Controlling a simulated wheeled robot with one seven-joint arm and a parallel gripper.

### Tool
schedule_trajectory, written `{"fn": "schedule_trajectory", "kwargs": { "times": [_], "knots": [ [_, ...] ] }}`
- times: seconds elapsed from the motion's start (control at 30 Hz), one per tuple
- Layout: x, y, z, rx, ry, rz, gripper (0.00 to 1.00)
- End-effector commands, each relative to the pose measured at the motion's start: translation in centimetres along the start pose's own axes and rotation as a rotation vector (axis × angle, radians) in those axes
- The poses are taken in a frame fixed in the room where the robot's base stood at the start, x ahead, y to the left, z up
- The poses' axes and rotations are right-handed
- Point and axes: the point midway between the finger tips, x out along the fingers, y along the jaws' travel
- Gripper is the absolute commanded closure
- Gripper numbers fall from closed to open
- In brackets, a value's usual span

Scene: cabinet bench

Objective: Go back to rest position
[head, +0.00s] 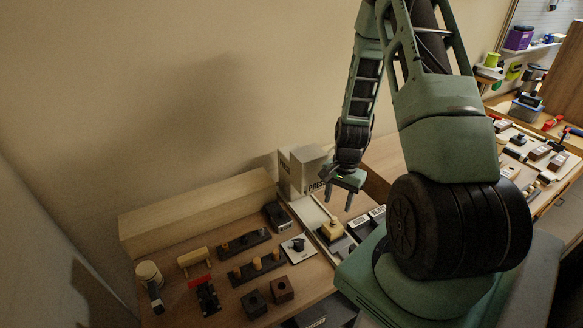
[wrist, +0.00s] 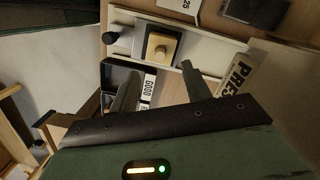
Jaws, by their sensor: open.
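My gripper (head: 341,199) hangs at the end of my arm in the head view, above the bench and in front of the white box. Its two fingers point down and are apart, with nothing between them. In the wrist view my gripper (wrist: 158,85) is also open and empty. A square block with a pale wooden top (wrist: 162,47) lies beyond the fingertips in that view. The same block (head: 332,231) shows below the gripper in the head view, apart from it.
A white box with "PRESS" lettering (head: 303,171) stands just behind my gripper. A long wooden block (head: 198,212) lies along the wall. Dark peg racks (head: 245,243) and dark blocks (head: 281,290) stand on the bench at left. Trays marked "GOOD" (wrist: 150,84) lie near the gripper.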

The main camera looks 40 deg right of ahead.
Motion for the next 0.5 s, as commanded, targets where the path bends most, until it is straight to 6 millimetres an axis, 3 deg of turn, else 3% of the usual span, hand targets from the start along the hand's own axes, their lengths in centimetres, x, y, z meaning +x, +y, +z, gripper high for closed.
{"fn": "schedule_trajectory", "kwargs": {
  "times": [0.23, 0.3, 0.37, 0.5],
  "knots": [
    [0.0, 0.0, 0.0, 0.000, 0.000, 0.000, 0.52],
    [-0.3, -0.8, 0.6, -0.034, 0.001, -0.004, 0.52],
    [-0.9, -2.0, 1.9, -0.096, 0.002, -0.008, 0.52],
    [-3.2, -6.1, 7.4, -0.348, 0.000, -0.020, 0.52]
  ]
}}
